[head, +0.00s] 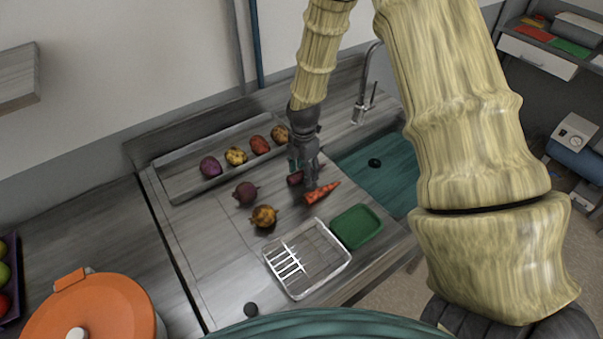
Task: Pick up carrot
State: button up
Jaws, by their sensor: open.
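The orange carrot (323,193) lies on the grey counter, left of the sink. Its tip points up and to the right in the head view. My gripper (306,178) is open and hangs over the counter, right at the carrot's left end. The fingers overlap a dark red vegetable (295,178) just behind the carrot and partly hide it. I cannot tell whether the fingertips touch the carrot.
A dark beet (245,193) and a yellowish root (264,216) lie to the left. Several vegetables sit in a trough (185,184) behind. An orange pot (95,308) stands front left.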

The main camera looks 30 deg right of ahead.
jog(key=shift+f, duration=0.15)
jog(key=shift+c, duration=0.4)
jog(key=c, duration=1.1)
jog(key=shift+o, duration=0.2)
